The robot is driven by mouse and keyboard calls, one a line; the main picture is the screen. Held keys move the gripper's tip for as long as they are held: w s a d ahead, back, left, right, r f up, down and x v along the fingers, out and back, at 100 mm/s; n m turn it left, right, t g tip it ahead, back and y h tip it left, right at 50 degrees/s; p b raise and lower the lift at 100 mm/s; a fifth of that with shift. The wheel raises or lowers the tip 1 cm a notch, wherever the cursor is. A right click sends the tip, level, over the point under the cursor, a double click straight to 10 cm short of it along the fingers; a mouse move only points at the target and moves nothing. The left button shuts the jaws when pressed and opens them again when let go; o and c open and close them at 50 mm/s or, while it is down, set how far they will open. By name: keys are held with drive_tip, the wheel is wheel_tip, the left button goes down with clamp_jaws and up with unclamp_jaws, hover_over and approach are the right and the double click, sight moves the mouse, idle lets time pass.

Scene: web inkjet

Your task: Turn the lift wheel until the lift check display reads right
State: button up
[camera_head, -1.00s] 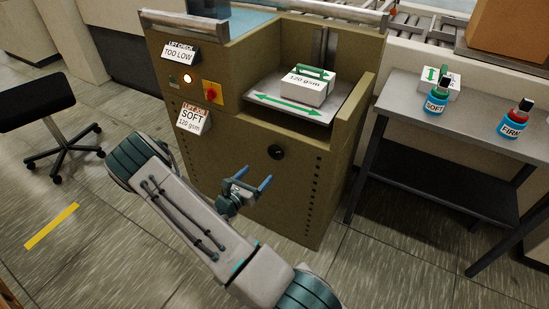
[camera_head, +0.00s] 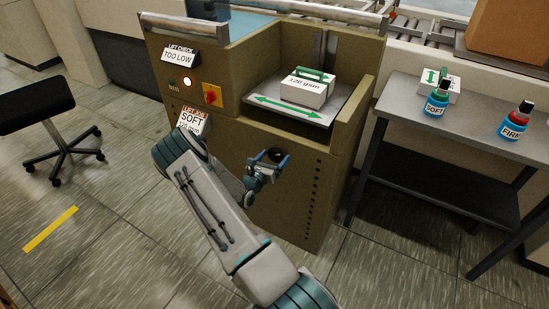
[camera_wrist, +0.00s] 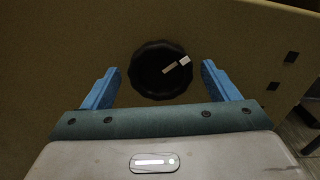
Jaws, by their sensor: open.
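The lift wheel is a round black knob (camera_wrist: 160,72) on the front panel of the tan machine. In the wrist view it lies between my gripper's two blue fingers (camera_wrist: 160,88), with a gap on either side. A pale pointer mark on it aims up and right at a small white mark. In the head view my open gripper (camera_head: 268,162) is in front of the wheel and largely hides it. The lift check display (camera_head: 177,55) reads TOO LOW. A lit white lamp (camera_head: 187,81) is below it.
The tan machine (camera_head: 300,195) holds a tray (camera_head: 323,120) with a 120 gsm paper pack (camera_head: 306,91). A red switch (camera_head: 212,94) and a SOFT card (camera_head: 192,120) are at left. A side table (camera_head: 400,100) holds SOFT (camera_head: 436,103) and FIRM (camera_head: 514,124) bottles. A stool (camera_head: 58,140) stands left.

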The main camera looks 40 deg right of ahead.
drive_tip(key=shift+w+d, duration=0.1)
drive_tip(key=shift+d, duration=0.15)
drive_tip(key=c, duration=1)
drive_tip(key=shift+o, duration=0.2)
